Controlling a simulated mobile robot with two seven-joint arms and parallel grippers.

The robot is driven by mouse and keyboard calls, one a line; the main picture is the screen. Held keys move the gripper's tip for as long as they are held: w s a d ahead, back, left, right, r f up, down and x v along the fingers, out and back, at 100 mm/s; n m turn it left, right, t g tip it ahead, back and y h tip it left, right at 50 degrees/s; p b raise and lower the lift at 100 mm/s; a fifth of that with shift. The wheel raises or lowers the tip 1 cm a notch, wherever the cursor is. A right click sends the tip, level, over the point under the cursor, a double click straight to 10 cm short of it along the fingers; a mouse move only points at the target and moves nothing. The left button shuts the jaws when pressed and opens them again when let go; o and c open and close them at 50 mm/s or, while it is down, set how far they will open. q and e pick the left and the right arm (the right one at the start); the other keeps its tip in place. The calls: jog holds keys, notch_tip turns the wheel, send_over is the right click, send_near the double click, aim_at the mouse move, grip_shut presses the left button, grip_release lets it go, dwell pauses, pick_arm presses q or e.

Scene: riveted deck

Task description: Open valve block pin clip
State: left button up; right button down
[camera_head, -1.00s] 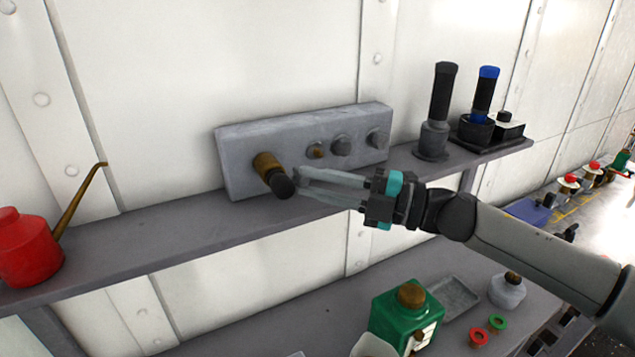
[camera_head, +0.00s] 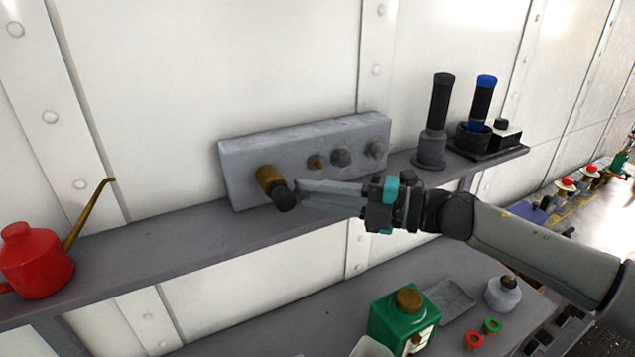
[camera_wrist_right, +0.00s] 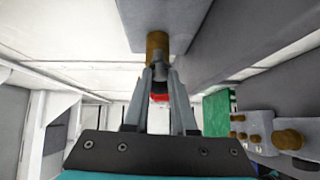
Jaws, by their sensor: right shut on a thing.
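The grey valve block (camera_head: 300,150) stands on the shelf against the wall. A brass fitting (camera_head: 268,178) with a dark end cap (camera_head: 284,197) sticks out from its left part. My right gripper (camera_head: 294,196) comes in from the right, its long fingers closed on the dark cap. In the right wrist view the brass fitting (camera_wrist_right: 157,45) sits beyond the fingertips, and the fingers (camera_wrist_right: 158,75) meet at the cap below it. I cannot make out a separate pin clip. My left gripper is not in view.
A red oil can (camera_head: 35,262) with a brass spout stands at the shelf's left. Dark-handled tools (camera_head: 437,120) stand at its right end. Below are a green container (camera_head: 398,325), a grey tray (camera_head: 450,298) and small red and green rings.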

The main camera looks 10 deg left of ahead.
jog(key=n+h+p, duration=0.1)
jog(key=p, duration=0.1)
jog(key=n+h+p, duration=0.2)
jog(key=shift+r+p, duration=0.3)
jog(key=shift+h, duration=0.3)
jog(key=c, duration=0.7)
grip_release()
jog(key=shift+c, duration=0.2)
jog(key=shift+d, duration=0.1)
